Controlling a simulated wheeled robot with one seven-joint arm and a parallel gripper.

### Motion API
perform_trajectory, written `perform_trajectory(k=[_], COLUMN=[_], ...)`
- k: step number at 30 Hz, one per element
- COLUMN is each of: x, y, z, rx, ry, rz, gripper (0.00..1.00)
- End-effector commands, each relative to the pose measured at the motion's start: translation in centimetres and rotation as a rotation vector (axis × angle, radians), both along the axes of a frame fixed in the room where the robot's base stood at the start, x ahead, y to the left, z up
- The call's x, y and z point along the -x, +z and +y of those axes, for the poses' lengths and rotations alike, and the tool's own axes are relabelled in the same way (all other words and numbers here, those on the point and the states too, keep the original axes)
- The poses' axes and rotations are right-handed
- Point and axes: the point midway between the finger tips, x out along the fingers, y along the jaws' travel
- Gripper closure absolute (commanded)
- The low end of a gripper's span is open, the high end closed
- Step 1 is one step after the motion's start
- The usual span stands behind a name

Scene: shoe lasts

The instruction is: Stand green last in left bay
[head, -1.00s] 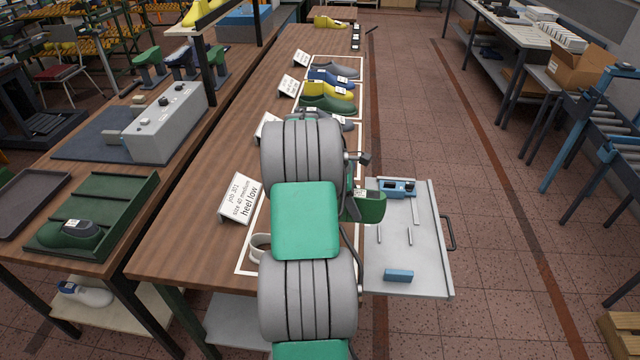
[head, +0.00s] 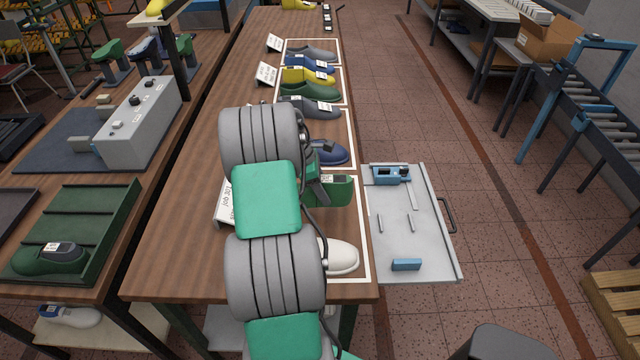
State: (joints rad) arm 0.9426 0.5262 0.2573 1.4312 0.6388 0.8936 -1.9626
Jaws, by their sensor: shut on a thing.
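A green last (head: 338,191) with a small label shows just right of my arm, over the near white-outlined bay (head: 366,272) of the long table. My gripper (head: 314,182) is shut on it; my own arm hides most of the jaws and part of the last. I cannot tell whether the last touches the table. A white last (head: 341,257) lies in the same outlined bay, nearer the front edge. Another green last (head: 310,91) lies farther up the table, and a dark green last (head: 48,258) lies in the green tray (head: 128,205) at left.
A blue last (head: 330,153) and a grey last (head: 308,106) lie beyond the held last. A card (head: 224,208) stands left of my arm, partly hidden. A grey board (head: 432,235) with pegs and blue blocks adjoins the table's right side.

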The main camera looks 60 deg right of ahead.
Motion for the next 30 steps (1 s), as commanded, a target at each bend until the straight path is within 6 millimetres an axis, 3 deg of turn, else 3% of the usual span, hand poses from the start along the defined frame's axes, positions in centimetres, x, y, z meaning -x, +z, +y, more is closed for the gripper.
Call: perform_trajectory(k=[30], x=[0.0], y=[-6.2], z=[-0.1], rx=[-0.003], ry=[0.020], rz=[-0.004], gripper=[1.00])
